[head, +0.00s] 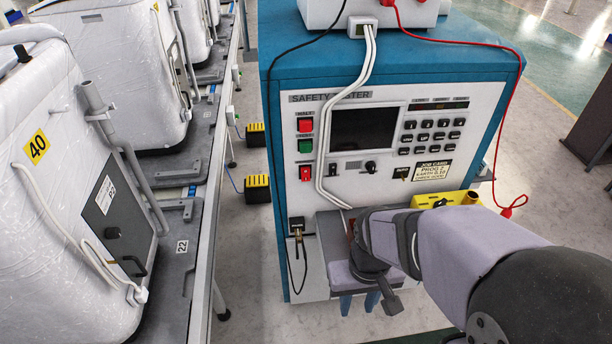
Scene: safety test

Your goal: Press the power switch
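The safety tester (340,95) is a blue cabinet with a white front panel. My arm reaches in from the lower right. My gripper (389,298) is at the dark end of the wrist, low in front of the cabinet, below and right of the rocker and apart from it.
A white cable (323,150) hangs just right of the buttons. A dark screen (363,129), a keypad (432,136) and a yellow box (432,201) are further right. A red lead (508,125) hangs at the right edge. White wrapped appliances (75,150) line a conveyor at left.

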